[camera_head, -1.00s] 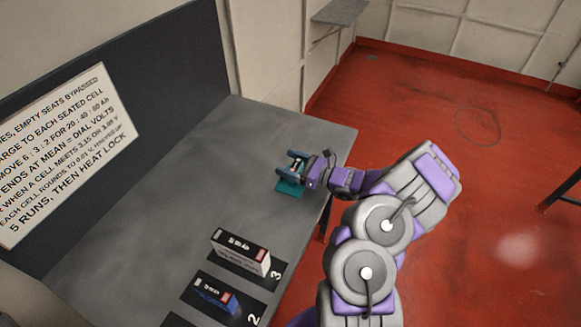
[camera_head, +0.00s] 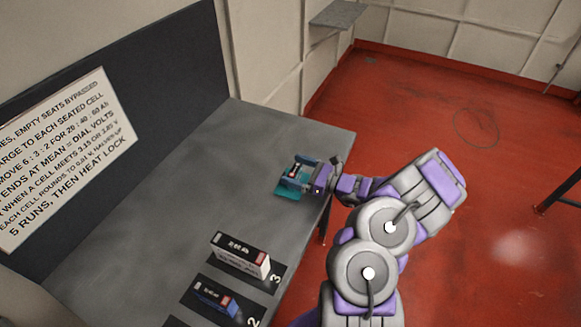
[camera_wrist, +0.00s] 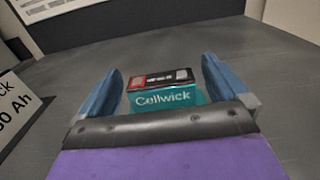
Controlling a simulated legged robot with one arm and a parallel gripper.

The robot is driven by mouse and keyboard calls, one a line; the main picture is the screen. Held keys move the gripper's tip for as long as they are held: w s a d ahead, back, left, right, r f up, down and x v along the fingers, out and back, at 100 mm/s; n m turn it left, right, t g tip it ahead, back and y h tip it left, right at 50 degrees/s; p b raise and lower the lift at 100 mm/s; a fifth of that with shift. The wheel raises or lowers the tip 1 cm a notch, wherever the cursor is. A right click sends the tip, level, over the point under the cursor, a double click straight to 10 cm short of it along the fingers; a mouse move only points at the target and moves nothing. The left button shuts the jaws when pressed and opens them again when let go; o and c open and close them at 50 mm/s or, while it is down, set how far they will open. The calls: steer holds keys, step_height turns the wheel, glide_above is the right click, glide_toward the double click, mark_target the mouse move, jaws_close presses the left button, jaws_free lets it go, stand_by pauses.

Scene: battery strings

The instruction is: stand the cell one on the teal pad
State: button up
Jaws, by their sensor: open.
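The cell one (camera_wrist: 165,97), a teal block lettered "Cellwick" with a black, red-marked top, stands upright between my fingers in the wrist view. In the head view the cell (camera_head: 294,172) is small and partly covered by my gripper. The teal pad (camera_head: 288,194) shows below it near the table's right edge, and the cell appears to stand on it. My gripper (camera_head: 290,171) is open, with one blue finger on each side of the cell. In the wrist view gaps show between the cell and both fingers of my gripper (camera_wrist: 162,72).
A sign (camera_head: 65,160) hangs on the dark back panel. The grey table (camera_head: 190,180) is clear between the panel and the pad.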

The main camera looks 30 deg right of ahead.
steer(key=p+v, duration=0.2)
steer(key=v, duration=0.7)
steer(key=shift+s+d, duration=0.1)
steer(key=shift+s, duration=0.05)
steer(key=w+a+r+n+g+y, duration=0.2)
steer(key=a+r+n+g+y, duration=0.25)
steer(key=a+r, duration=0.35)
steer(key=s+a+r+n+g+h, duration=0.1)
steer(key=s+a+r+n+g, duration=0.25)
steer(key=a, duration=0.35)
steer(key=s+a+r+n+g, duration=0.3)
steer(key=a+n, duration=0.2)
steer(key=a, duration=0.1)
steer(key=s+a+r+n+g+h, duration=0.1)
steer(key=s+a+r+n+g, duration=0.3)
steer(key=a, duration=0.3)
steer(key=s+a+n+g+h, duration=0.3)
steer(key=s+n+h, duration=0.35)
steer(key=s, duration=0.45)
steer(key=s+d+r+n+t+h, duration=0.1)
steer(key=s+d+n+h, duration=0.4)
steer(key=s, duration=0.6)
steer(key=shift+d+t+h, duration=0.5)
steer(key=shift+d+h, duration=0.5)
steer(key=shift+d, duration=0.2)
steer(key=shift+r, duration=0.15)
